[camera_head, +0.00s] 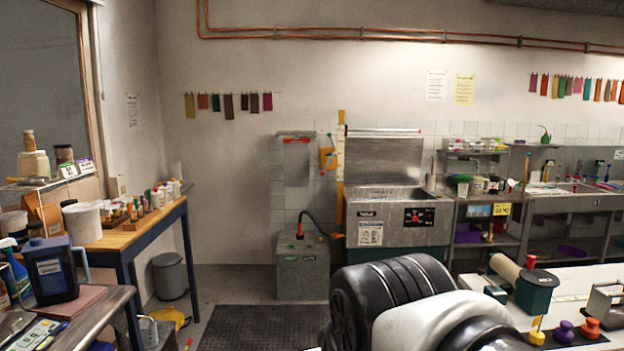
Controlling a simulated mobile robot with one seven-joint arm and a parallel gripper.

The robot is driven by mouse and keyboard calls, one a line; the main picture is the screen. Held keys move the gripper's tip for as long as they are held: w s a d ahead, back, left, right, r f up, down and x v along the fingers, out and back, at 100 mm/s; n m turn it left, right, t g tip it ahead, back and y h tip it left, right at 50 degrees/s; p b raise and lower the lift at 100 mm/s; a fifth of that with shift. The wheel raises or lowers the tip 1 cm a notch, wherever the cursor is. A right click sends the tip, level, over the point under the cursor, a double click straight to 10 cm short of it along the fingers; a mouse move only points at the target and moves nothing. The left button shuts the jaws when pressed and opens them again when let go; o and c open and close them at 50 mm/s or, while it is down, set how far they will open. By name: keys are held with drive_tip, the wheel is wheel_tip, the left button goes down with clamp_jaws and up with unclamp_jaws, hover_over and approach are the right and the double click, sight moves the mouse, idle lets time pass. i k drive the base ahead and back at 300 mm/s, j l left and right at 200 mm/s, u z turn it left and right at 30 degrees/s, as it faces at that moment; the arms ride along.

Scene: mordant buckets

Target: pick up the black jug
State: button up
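My arm's black and white links fill the lower middle, well to the right of the jug. My gripper itself does not show.
A blue spray bottle (14,268) stands close left of the jug, and a scale (35,335) lies in front. A wooden bench (125,237) with white tubs and small bottles is behind. A grey bin (169,276) and black mat (262,326) are on the floor.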

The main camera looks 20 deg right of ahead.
sight(494, 181)
drive_tip(key=z, duration=1.6)
drive_tip(key=i+j+u, duration=0.4)
drive_tip(key=i, duration=0.55)
drive_tip(key=i+u, duration=0.4)
drive_tip(key=i, duration=0.5)
drive_tip(key=i+u, duration=0.15)
drive_tip(key=i, duration=1.45)
drive_tip(key=i+l+z, duration=0.1)
drive_tip(key=i+z, duration=0.65)
drive_tip(key=i+j+z, duration=0.1)
drive_tip(key=i+z, duration=0.25)
drive_tip(key=i+l+z, duration=0.1)
drive_tip(key=i, duration=0.25)
drive_tip(key=i+l+z, duration=0.1)
drive_tip(key=i+l, duration=0.2)
drive_tip(key=i+l+z, duration=0.1)
drive_tip(key=i, duration=0.35)
